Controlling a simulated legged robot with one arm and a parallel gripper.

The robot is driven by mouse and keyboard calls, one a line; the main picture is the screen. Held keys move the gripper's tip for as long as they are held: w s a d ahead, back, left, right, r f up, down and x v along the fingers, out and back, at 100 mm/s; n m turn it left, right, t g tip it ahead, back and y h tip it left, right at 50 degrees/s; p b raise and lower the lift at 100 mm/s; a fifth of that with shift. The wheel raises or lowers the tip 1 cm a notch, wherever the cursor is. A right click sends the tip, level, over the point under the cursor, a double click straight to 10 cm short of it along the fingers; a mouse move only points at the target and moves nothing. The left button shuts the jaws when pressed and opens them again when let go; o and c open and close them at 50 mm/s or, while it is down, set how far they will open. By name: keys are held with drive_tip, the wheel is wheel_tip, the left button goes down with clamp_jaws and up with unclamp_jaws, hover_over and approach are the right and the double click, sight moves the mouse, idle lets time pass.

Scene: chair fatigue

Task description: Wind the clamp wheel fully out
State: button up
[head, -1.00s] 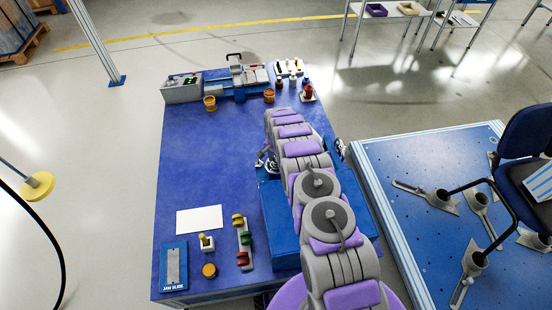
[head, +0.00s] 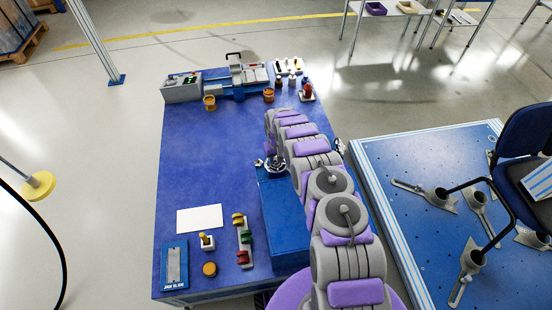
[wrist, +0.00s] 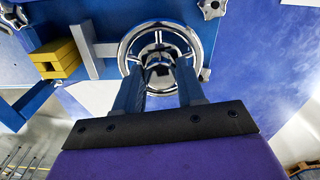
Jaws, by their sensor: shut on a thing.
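The clamp wheel is a shiny chrome handwheel with spokes, seen face-on at the top centre of the wrist view (wrist: 160,27). It also shows partly beside my arm in the head view (head: 274,164), on the blue block near the table's right side. My gripper (wrist: 166,68) reaches up to the wheel's middle with its two dark blue fingers, and it is shut on the wheel. The fingertips are partly lost against the hub and spokes, so the exact part held is unclear. In the head view my arm hides the gripper.
A yellow block (wrist: 57,57) and a grey bar (wrist: 86,45) sit left of the wheel. Star-shaped knobs (wrist: 212,8) are above right. A white sheet (head: 199,219), a jaw slide panel (head: 174,266) and a small lathe (head: 238,80) are on the table. The table's middle is clear.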

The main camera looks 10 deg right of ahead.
drive_tip(key=n, duration=0.4)
drive_tip(key=shift+w+d+r+n, duration=0.1)
drive_tip(key=shift+w+n, duration=0.05)
drive_tip(key=shift+n, duration=0.15)
drive_tip(key=n, duration=0.3)
drive_tip(key=shift+n, duration=0.3)
drive_tip(key=n, duration=0.3)
drive_tip(key=shift+n+b, duration=0.3)
drive_tip(key=n, duration=0.3)
drive_tip(key=shift+w+n+b, duration=0.1)
drive_tip(key=shift+n+b, duration=0.2)
drive_tip(key=n+b, duration=0.1)
drive_tip(key=n, duration=0.4)
drive_tip(key=shift+w+n+b, duration=0.1)
drive_tip(key=shift+n+b, duration=0.3)
drive_tip(key=shift+n, duration=1.8)
drive_tip(key=o, duration=1)
